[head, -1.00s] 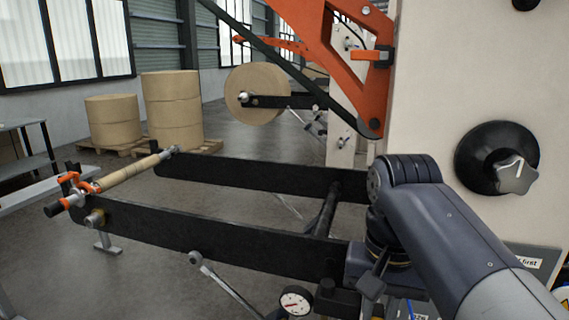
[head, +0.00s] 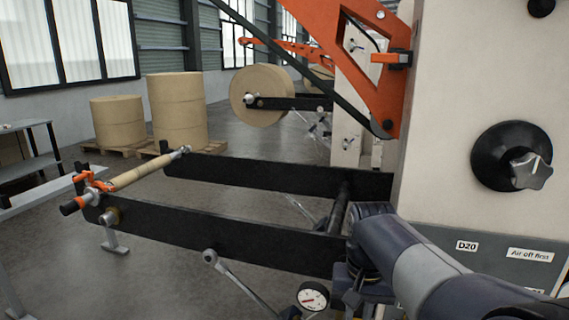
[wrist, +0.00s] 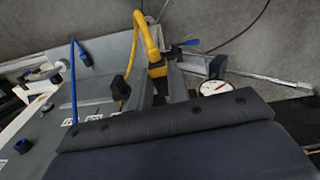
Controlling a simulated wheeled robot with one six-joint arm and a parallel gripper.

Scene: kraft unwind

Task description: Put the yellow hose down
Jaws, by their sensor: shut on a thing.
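The yellow hose (wrist: 147,36) shows in the wrist view, bent in an arch near the top middle. Its yellow end (wrist: 157,70) lies between the two fingers of my gripper (wrist: 158,74), which is shut on it. The rest of the hose runs down to the left, along the grey machine side, and is partly hidden by my wrist. In the head view I cannot make out the hose, and my fingers are hidden low behind my arm.
A round gauge (head: 313,296) stands close by my arm; it also shows in the wrist view (wrist: 213,87). A blue hose (wrist: 73,90) hangs to the left. Black rails (head: 220,235) cross the head view. A black knob (head: 511,157) sticks out of the machine. Grey floor (wrist: 210,20) is open beyond.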

